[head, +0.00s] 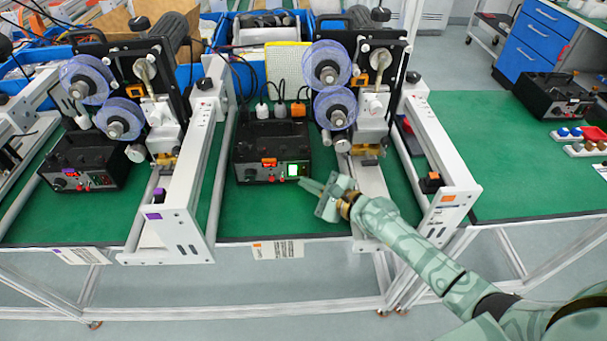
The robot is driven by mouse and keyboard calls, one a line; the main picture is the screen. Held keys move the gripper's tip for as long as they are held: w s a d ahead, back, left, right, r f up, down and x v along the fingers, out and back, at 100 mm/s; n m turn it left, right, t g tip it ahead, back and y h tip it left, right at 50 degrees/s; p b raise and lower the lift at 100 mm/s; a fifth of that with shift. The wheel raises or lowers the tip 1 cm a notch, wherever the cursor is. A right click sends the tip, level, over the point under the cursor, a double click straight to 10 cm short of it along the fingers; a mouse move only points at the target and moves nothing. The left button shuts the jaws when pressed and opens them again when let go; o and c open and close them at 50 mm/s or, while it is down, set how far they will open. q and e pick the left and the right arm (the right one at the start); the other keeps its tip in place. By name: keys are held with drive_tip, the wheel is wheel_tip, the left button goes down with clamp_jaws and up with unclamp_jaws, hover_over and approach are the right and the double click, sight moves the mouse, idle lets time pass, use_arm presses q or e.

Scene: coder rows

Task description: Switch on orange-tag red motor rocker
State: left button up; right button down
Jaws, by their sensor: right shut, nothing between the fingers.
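The black control box (262,142) of the orange-tagged machine stands on the green table in the middle. Its front carries an orange display, small red parts (271,179) low on the panel and a bright green-lit switch (293,170) at right. I cannot tell which red part is the motor rocker or how it is set. The orange tag (448,198) is on the white frame's front end. My right gripper (303,182) is shut and empty, its fingertips just right of and below the green-lit switch; contact cannot be told. My left gripper is not in view.
White frame rails stand on both sides of the box. Spools (326,62) sit above and right. A purple-tagged machine with another black box (85,160) is at left. Another black box (555,96) is at far right. Green tabletop (530,170) at right is partly clear.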

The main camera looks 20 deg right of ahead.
drive_tip(key=shift+w+d+f, duration=0.1)
drive_tip(key=shift+w, duration=0.25)
drive_tip(key=shift+w+d+b, duration=0.1)
drive_tip(key=shift+w+b, duration=0.2)
drive_tip(key=shift+b, duration=0.05)
idle(0.6)
drive_tip(key=shift+s, duration=0.15)
drive_tip(key=shift+s+a+p, duration=0.2)
drive_tip(key=shift+s+p, duration=0.1)
drive_tip(key=shift+s, duration=0.35)
drive_tip(key=shift+s+a+r+p, duration=0.15)
drive_tip(key=shift+s+a+p, duration=0.15)
drive_tip(key=shift+s, duration=0.45)
drive_tip(key=shift+s+a+r+p, duration=0.2)
drive_tip(key=shift+s+p, duration=0.1)
drive_tip(key=shift+s, duration=0.5)
drive_tip(key=shift+s+a+r+p, duration=0.2)
drive_tip(key=shift+s+p, duration=0.1)
drive_tip(key=shift+s, duration=0.45)
drive_tip(key=shift+f, duration=0.1)
